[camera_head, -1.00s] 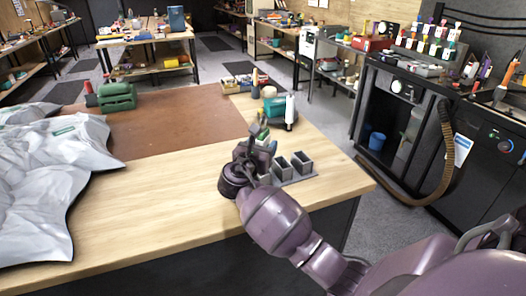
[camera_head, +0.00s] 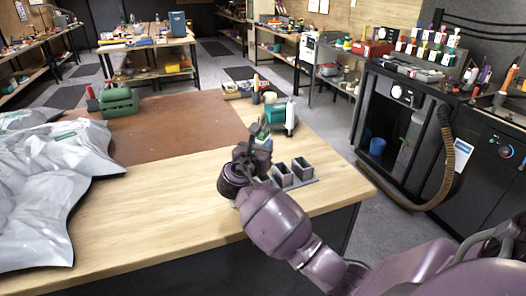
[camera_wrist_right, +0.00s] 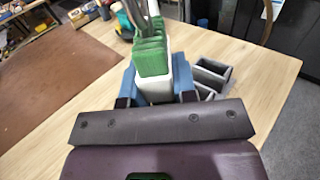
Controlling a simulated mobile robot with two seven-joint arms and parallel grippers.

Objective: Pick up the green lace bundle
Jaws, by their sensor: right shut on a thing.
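The green lace bundle (camera_wrist_right: 152,55) stands between the blue fingers of my right gripper (camera_wrist_right: 156,84) in the right wrist view. Its lower part sits in a pale white-grey piece, and grey strands rise from its top. My right gripper (camera_head: 262,146) is shut on the bundle. In the head view a bit of green (camera_head: 263,133) shows at the fingertips. The grey rack of open compartments (camera_head: 302,170) is beside and partly behind the gripper; it also shows in the right wrist view (camera_wrist_right: 212,74). I cannot tell whether the bundle is clear of the rack. My left gripper is out of view.
A white bottle (camera_head: 290,116) and a teal item (camera_head: 274,112) stand just beyond the gripper. A brown mat (camera_head: 180,130) covers the table's far middle. Silver-grey bags (camera_head: 50,180) lie at the left. The wooden tabletop (camera_head: 150,220) in front is bare.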

